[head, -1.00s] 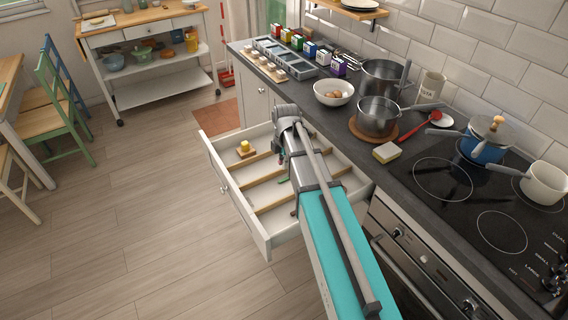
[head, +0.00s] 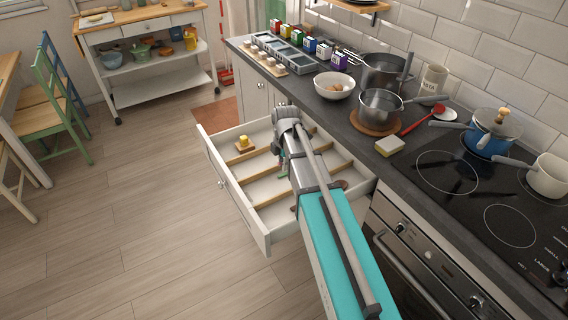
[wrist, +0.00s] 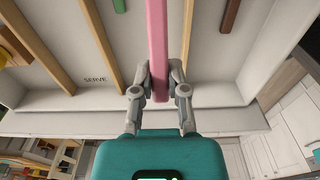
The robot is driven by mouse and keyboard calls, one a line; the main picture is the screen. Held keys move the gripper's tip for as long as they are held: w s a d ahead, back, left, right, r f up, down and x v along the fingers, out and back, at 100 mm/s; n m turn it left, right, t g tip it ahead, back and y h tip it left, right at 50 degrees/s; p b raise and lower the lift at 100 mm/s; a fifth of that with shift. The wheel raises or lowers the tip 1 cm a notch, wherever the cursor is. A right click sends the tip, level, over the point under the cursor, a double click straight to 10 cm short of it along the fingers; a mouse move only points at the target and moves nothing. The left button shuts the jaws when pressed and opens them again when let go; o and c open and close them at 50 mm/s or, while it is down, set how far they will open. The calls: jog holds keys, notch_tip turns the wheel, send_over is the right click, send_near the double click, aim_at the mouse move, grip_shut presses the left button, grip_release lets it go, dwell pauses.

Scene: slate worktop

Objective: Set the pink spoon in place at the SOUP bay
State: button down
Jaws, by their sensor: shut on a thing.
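The pink spoon (wrist: 158,45) shows in the wrist view as a straight pink bar running up from between the fingers; its far end is out of frame. My gripper (wrist: 159,82) is shut on it. In the head view my gripper (head: 281,158) is over the open drawer (head: 222,183), and the spoon is mostly hidden by my arm. Wooden dividers (wrist: 109,50) split the drawer into bays. One bay reads SERVE (wrist: 95,79); no SOUP label is readable.
A green item (wrist: 119,5) and a brown item (wrist: 231,15) lie in bays on either side of the spoon. A yellow block on wood (head: 243,143) is at the drawer's far left. The counter (head: 362,139) with a sponge (head: 390,146) and pots borders the drawer's right.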

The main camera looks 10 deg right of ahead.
jog(key=shift+f+b, duration=2.1)
jog(key=shift+f, duration=0.25)
jog(key=c, duration=0.6)
grip_release()
jog(key=shift+s, duration=0.15)
